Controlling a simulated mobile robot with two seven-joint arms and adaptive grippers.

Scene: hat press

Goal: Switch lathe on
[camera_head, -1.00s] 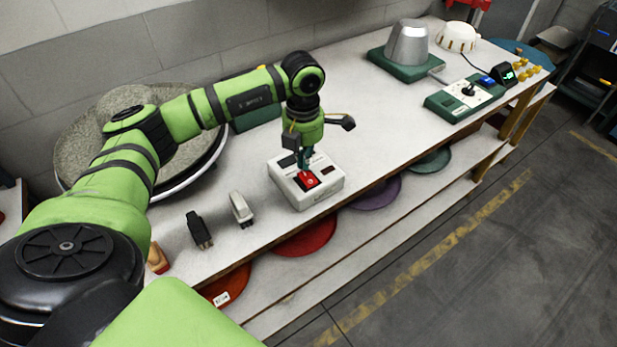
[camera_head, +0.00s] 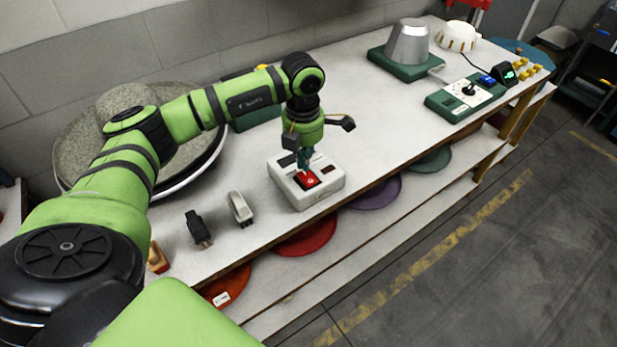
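A white switch box (camera_head: 318,194) with a red switch (camera_head: 309,181) on its top stands near the front edge of the workbench. My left gripper (camera_head: 304,166) points down over this box. Its fingertips look close together, at the back edge of the red switch, and appear to touch it or hover just above it. No object shows between them. They partly hide the back of the switch and the dark panel behind it. My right gripper is not in view.
A black plug-like part (camera_head: 198,228) and a pale one (camera_head: 240,208) lie left of the box. A green control unit (camera_head: 452,108) and a grey hat form (camera_head: 408,44) stand farther right. Coloured discs, one red (camera_head: 306,238), lie on the shelf below. The bench between is clear.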

